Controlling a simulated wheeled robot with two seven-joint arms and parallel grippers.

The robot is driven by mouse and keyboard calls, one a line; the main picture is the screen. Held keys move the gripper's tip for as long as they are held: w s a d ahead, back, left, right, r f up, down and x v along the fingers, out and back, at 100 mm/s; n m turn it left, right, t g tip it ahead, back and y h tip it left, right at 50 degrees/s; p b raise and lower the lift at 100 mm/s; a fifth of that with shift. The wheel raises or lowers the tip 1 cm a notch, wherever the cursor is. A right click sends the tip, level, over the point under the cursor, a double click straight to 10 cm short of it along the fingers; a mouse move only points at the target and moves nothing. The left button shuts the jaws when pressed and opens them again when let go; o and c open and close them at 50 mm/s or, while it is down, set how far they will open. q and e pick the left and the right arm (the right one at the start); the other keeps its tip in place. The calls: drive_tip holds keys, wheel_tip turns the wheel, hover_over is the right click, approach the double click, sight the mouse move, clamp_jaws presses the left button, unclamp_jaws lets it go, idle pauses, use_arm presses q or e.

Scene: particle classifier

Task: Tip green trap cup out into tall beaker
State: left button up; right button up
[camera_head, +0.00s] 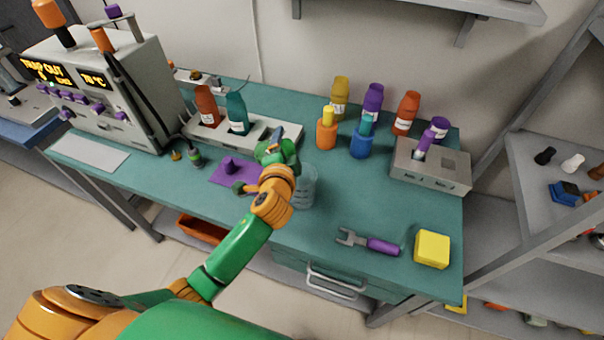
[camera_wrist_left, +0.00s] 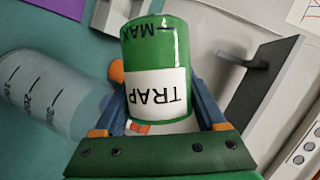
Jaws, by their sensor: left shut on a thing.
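The green trap cup (camera_wrist_left: 155,60) fills the middle of the left wrist view, with a white TRAP label and MAX marks. My left gripper (camera_wrist_left: 160,118) is shut on it, one blue finger on each side. In the head view my left gripper (camera_head: 277,152) is above the bench, just up and left of the tall beaker (camera_head: 305,190). The cup is hard to tell apart from the gripper there. The beaker is clear, graduated and upright, partly behind my wrist; it also shows in the left wrist view (camera_wrist_left: 45,100). My right gripper is not in view.
A grey rack (camera_head: 200,132) with red and teal bottles is behind. Several bottles, a grey block (camera_head: 430,168), a purple-handled wrench (camera_head: 382,246) and a yellow cube (camera_head: 432,249) are right. The bench's front middle is clear.

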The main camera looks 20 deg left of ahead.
use_arm(q)
drive_tip(key=shift+s+d+r, duration=0.1)
drive_tip(key=shift+d, duration=0.05)
drive_tip(key=shift+m, duration=0.3)
drive_tip(key=shift+d+r+y+b, duration=0.1)
drive_tip(key=shift+y+b, duration=0.2)
drive_tip(key=shift+b, duration=0.15)
drive_tip(key=shift+d+r+m, duration=0.15)
drive_tip(key=shift+d+m, duration=0.1)
drive_tip(key=shift+m, duration=0.35)
drive_tip(key=shift+d+r+t+y, duration=0.1)
drive_tip(key=shift+d+t+y, duration=0.2)
drive_tip(key=shift+d+r+m+y, duration=0.2)
drive_tip(key=shift+m+y, duration=0.2)
drive_tip(key=shift+m, duration=0.5)
idle(0.8)
drive_tip(key=shift+d+r+m+t+y+b, duration=0.15)
drive_tip(key=shift+d+m+t+y+b, duration=0.2)
drive_tip(key=shift+m, duration=0.35)
drive_tip(key=shift+d+r+m+t+y+b, duration=0.1)
drive_tip(key=shift+m+t, duration=0.35)
drive_tip(key=shift+m, duration=0.25)
idle(1.1)
drive_tip(key=shift+d+r+m+t+b, duration=0.15)
drive_tip(key=shift+m+t+b, duration=0.1)
drive_tip(key=shift+m, duration=0.3)
drive_tip(key=shift+d+f+m+t+b, duration=0.1)
drive_tip(key=shift+d+m+t+b, duration=0.1)
drive_tip(key=shift+m, duration=0.35)
idle(0.9)
